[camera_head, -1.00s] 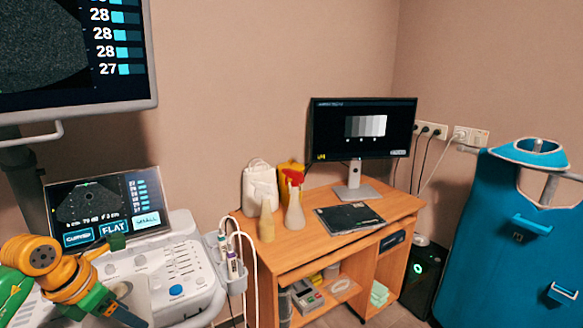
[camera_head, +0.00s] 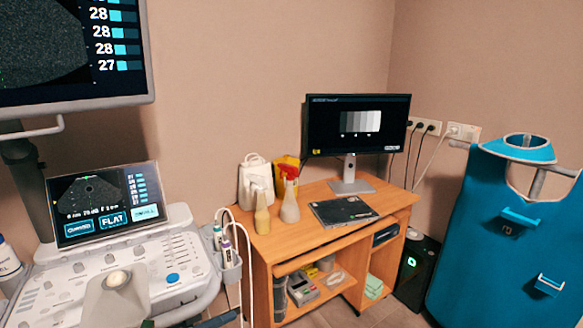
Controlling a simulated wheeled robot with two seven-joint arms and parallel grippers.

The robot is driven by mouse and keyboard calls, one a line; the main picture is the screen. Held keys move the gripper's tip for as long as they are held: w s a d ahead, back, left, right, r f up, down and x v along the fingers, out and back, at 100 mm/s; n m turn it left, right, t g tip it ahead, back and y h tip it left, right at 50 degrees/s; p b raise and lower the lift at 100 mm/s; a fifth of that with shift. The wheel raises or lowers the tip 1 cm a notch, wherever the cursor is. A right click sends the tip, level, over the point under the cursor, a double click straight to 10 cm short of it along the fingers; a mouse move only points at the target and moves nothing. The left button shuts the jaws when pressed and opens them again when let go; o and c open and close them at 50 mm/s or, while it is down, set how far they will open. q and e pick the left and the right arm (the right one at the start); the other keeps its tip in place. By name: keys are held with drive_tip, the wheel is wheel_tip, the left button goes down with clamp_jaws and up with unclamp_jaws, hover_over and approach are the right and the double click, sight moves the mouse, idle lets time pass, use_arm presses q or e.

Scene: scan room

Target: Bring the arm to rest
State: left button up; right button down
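My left arm is almost wholly out of the head view. Only a small green part and a dark bar (camera_head: 213,320) show at the bottom edge, below the ultrasound console; they look like the tip of my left gripper. Whether its fingers are open or shut is hidden. My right arm and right gripper are not in view. The ultrasound console (camera_head: 60,285) stands at the lower left, with its tilted touch screen (camera_head: 105,205) lit. Nothing of my arm covers its keys now.
A wooden desk (camera_head: 290,255) holds a monitor (camera_head: 358,125), a dark folder (camera_head: 343,211), a white container (camera_head: 255,182) and bottles. Probes (camera_head: 226,250) with looping cables hang at the console's right side. A blue apron (camera_head: 500,235) hangs at right. A large screen (camera_head: 70,50) is upper left.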

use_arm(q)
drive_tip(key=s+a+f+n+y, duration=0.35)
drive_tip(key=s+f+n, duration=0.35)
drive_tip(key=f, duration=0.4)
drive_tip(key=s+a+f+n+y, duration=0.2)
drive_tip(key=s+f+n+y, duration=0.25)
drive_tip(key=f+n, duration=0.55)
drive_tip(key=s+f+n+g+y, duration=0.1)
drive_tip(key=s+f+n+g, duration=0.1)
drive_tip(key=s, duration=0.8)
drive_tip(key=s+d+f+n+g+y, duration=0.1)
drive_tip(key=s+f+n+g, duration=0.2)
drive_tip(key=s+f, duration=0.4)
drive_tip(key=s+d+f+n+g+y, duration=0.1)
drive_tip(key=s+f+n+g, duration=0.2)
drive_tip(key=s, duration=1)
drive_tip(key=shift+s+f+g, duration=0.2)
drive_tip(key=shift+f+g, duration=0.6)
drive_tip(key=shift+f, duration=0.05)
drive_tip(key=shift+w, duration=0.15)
